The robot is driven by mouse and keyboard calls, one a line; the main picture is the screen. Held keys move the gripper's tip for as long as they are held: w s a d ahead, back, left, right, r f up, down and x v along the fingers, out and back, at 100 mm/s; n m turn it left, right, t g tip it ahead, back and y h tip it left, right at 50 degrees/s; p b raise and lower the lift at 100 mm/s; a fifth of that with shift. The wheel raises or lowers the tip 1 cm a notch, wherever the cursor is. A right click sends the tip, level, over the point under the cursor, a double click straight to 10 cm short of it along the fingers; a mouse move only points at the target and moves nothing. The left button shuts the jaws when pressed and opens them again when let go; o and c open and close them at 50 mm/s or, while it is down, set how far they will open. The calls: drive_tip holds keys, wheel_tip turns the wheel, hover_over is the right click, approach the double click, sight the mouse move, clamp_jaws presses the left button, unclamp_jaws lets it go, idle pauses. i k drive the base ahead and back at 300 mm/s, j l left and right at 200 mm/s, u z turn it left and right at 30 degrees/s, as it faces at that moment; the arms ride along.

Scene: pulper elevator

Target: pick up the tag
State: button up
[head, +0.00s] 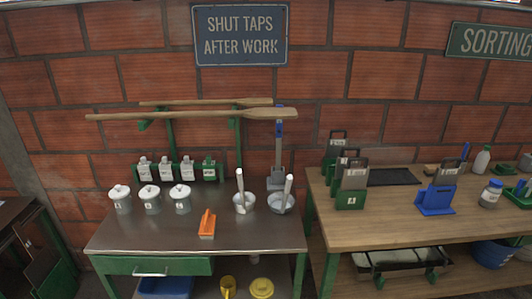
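No single item stands out clearly as the tag. A row of small tag-like plates with looped tops stands at the back of the left metal table; several are whitish (166,168) and the rightmost is green (209,169). Larger grey plates with dark handles stand in green holders (350,201) on the left of the wooden table; one leans farther back (336,146). The markings are too small to read. My gripper is not in view.
The metal table (150,236) also holds lidded white pots (151,198), an orange scraper (207,223) and two metal vessels (244,203) with white-handled tools. Wooden paddles (180,115) hang above. The wooden table (400,232) carries a blue stand (435,199); its front is clear.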

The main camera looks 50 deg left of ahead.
sight(187, 172)
drive_tip(key=u, duration=2.35)
